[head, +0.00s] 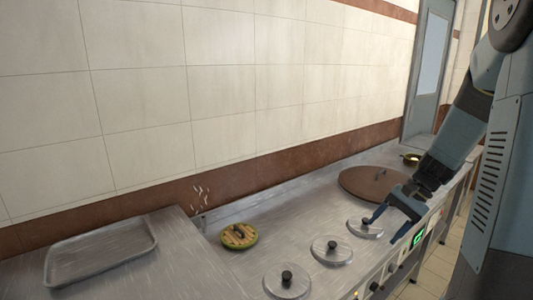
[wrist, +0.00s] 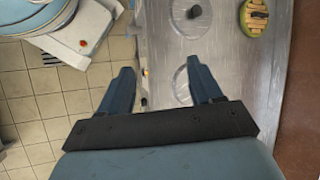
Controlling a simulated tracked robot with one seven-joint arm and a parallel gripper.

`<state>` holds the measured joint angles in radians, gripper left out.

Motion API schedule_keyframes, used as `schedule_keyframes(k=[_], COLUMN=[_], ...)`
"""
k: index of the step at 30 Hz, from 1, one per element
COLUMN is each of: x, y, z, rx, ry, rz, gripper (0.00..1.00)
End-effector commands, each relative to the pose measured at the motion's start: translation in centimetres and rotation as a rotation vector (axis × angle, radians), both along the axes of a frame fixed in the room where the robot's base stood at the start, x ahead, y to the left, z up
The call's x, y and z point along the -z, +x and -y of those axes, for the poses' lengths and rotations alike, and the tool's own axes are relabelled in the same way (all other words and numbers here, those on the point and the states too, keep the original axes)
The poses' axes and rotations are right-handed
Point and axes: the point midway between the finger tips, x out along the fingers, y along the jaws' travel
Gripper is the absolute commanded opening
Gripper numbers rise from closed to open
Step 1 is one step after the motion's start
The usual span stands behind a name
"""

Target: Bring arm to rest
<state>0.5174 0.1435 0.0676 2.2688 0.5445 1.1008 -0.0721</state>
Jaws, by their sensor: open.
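My gripper (head: 388,228) is open and empty at the right of the head view. It hangs near the front edge of the metal counter, close to the round lids. Its two spread blue fingers also show in the wrist view (wrist: 160,88), with nothing between them. My arm comes down to it from the upper right of the head view.
Three round lids with dark knobs, such as the middle one (head: 332,250), sit in the counter. A green-and-yellow round item (head: 239,236), a brown round cover (head: 378,185) and a metal tray (head: 100,252) are there too. Tiled floor (wrist: 40,125) lies beside the counter.

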Motion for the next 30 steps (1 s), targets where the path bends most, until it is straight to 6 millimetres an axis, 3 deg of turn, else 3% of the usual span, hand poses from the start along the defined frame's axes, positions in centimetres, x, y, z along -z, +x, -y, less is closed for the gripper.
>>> schedule_keyframes(k=[15,30], x=[-8.5,-14.4], y=[-5.9,-12.7], z=[-5.2,-7.9], rx=[-0.280,-0.489], ry=[-0.326,-0.594], rz=[0.248,0.550], gripper=[0.65,0.65])
